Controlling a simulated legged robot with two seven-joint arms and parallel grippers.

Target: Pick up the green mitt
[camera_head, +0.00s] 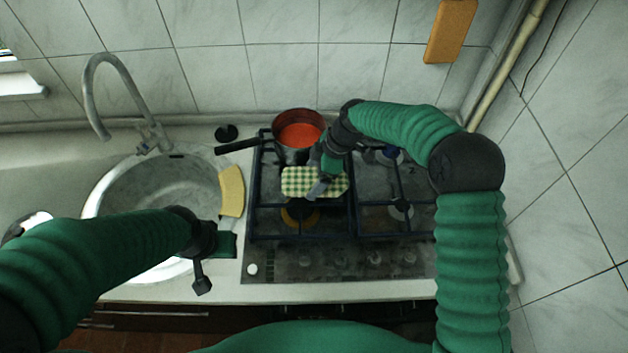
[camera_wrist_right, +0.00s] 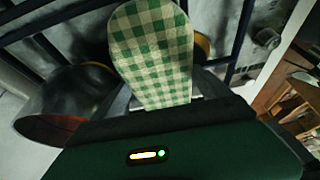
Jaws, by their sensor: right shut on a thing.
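The green mitt (camera_head: 300,182) has a green and cream check and lies over the left part of the stove grate in the head view. It also shows in the right wrist view (camera_wrist_right: 152,48), reaching up from between the fingers. My right gripper (camera_head: 319,188) is shut on the mitt at its right part. Whether the mitt still touches the grate I cannot tell. My left gripper (camera_head: 202,284) is at the counter's front, left of the stove, apart from the mitt. Its fingers are too unclear to tell open from shut.
The gas stove (camera_head: 300,265) has raised black grates. A round sink (camera_head: 125,190) with a tap (camera_head: 100,95) is at left. A yellow cloth (camera_head: 232,190) lies on its rim.

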